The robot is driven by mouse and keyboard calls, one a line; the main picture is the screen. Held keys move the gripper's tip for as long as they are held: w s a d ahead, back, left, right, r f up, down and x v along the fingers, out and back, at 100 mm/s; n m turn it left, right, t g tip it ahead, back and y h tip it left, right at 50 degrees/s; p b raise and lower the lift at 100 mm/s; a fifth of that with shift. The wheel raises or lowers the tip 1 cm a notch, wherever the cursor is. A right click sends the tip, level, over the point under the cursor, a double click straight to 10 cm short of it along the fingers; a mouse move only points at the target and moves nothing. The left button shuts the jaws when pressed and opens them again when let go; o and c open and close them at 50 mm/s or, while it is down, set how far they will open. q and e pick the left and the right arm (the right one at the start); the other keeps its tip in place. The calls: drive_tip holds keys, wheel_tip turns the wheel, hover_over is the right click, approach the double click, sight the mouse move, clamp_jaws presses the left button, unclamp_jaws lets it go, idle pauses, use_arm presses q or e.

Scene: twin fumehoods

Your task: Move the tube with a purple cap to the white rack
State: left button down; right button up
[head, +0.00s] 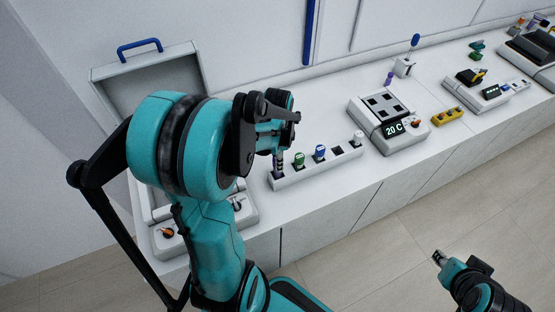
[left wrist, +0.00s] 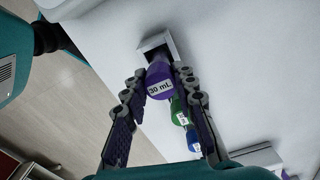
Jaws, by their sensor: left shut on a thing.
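The tube with a purple cap (left wrist: 159,86), labelled "30 mL", is between the fingers of my left gripper (left wrist: 163,104) in the left wrist view. In the head view my left gripper (head: 279,160) points down at the left end of a long white rack (head: 318,170) and hides most of the tube. The rack's end (left wrist: 157,42) shows just beyond the cap in the left wrist view. I cannot tell how deep the tube sits in its slot. My right gripper (head: 438,257) hangs over the floor, away from the bench; its jaws are too small to read.
A green-capped tube (head: 299,159), a blue-capped tube (head: 320,152) and a white-capped tube (head: 358,138) stand in the same rack. A heater block (head: 388,112) reading 20 C stands to its right, with a yellow rack (head: 447,117) beyond. An open lidded box (head: 150,85) is at the left.

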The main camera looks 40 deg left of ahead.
use_arm(q)
drive_tip(key=shift+f+b, duration=1.15)
drive_tip(key=shift+f, duration=0.2)
drive_tip(key=c, duration=1.1)
unclamp_jaws()
drive_tip(key=shift+c, duration=0.2)
drive_tip(key=shift+r, duration=0.1)
wheel_tip(320, 180, up, 12)
drive_tip(key=shift+f, duration=0.1)
drive_tip(key=s+d+f+n+t+b, duration=0.2)
drive_tip(key=d+f+n+t+b, duration=0.1)
drive_tip(key=d, duration=0.5)
drive_tip(key=s+d+f+n+t+b, duration=0.2)
drive_tip(key=d+f+n+t+b, duration=0.2)
drive_tip(key=d+f+n+b, duration=0.1)
drive_tip(key=d+f+b, duration=0.1)
drive_tip(key=d, duration=0.1)
drive_tip(key=shift+s+d+f, duration=0.15)
drive_tip(key=shift+s+d, duration=0.05)
drive_tip(key=shift+d, duration=0.2)
